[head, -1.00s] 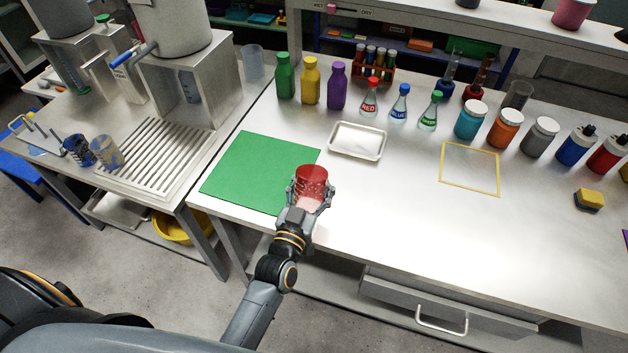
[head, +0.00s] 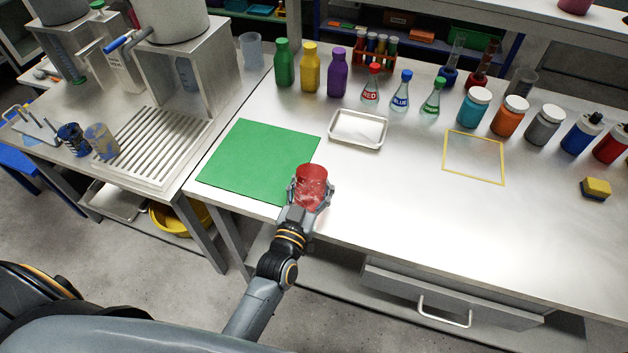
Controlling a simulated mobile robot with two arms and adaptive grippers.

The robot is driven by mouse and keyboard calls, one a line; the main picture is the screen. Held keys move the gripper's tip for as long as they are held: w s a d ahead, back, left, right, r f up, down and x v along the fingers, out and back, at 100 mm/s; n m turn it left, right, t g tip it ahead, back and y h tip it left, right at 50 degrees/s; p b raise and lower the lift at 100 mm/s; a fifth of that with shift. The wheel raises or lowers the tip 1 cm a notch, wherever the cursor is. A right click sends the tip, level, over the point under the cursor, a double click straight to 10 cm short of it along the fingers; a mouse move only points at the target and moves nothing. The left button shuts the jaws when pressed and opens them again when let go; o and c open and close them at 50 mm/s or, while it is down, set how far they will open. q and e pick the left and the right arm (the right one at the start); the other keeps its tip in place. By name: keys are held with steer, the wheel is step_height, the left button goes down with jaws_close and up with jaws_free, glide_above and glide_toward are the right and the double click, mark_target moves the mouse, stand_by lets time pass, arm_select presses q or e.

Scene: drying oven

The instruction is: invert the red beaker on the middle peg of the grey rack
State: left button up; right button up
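The red see-through beaker (head: 311,181) is between the fingers of my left gripper (head: 311,193), at the front edge of the bench by the green mat's right corner. The fingers close around its sides. It looks about upright; which end is open is hard to tell. A small grey rack with thin upright pegs (head: 34,127) seems to stand at the far left on the side table, though its middle peg cannot be made out. Beside it are a dark blue beaker (head: 71,138) and a clear, blue-marked beaker (head: 101,141). My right gripper is not in view.
The green mat (head: 255,160) is flat and bare. A white tray (head: 358,128) and a yellow square outline (head: 474,157) lie to the right. Bottles and flasks line the back. A slotted drainboard (head: 160,145) and a metal stand (head: 190,75) occupy the side table.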

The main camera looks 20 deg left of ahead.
arm_select(q)
steer(key=shift+f, duration=0.35)
steer(key=o, duration=1.6)
steer(key=shift+c, duration=0.2)
steer(key=s, duration=1.2)
steer(key=shift+a+f, duration=0.2)
steer(key=shift+f, duration=0.25)
